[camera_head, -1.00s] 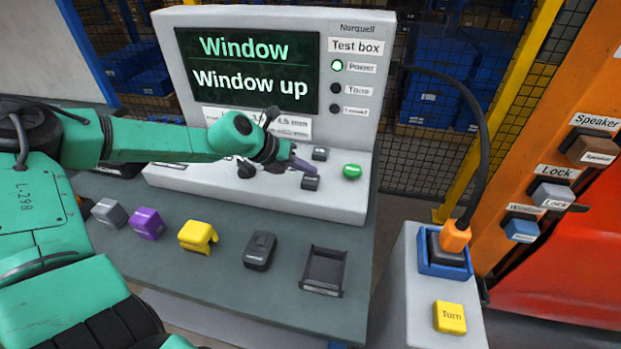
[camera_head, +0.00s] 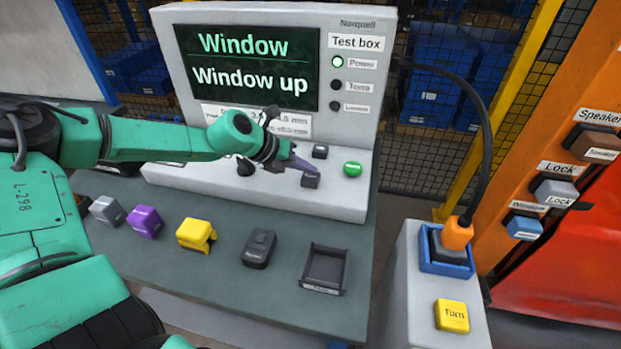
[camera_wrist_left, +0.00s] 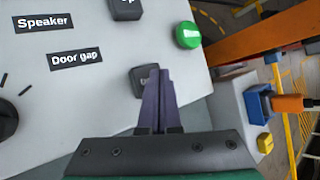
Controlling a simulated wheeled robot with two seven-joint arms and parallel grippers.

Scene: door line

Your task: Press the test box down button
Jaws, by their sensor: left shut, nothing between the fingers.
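The grey test box (camera_head: 362,120) stands on the bench, its screen (camera_head: 250,70) reading "Window" and "Window up". Two dark buttons sit on its sloped panel: the upper one (camera_head: 320,151), partly lettered "up" in the left wrist view (camera_wrist_left: 127,8), and the lower one (camera_head: 311,180), which also shows in the left wrist view (camera_wrist_left: 143,80). My left gripper (camera_head: 306,167) is shut and empty. Its fingertips (camera_wrist_left: 158,78) are over the lower button and hide part of it and its lettering. I cannot tell whether they touch it. My right gripper is not in view.
A green button (camera_head: 352,169) is right of the dark ones. Grey, purple (camera_head: 145,222) and yellow (camera_head: 196,235) parts, a dark part (camera_head: 259,248) and an empty black tray (camera_head: 324,270) sit along the bench front. A pedestal with a yellow "Turn" button (camera_head: 451,316) stands right.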

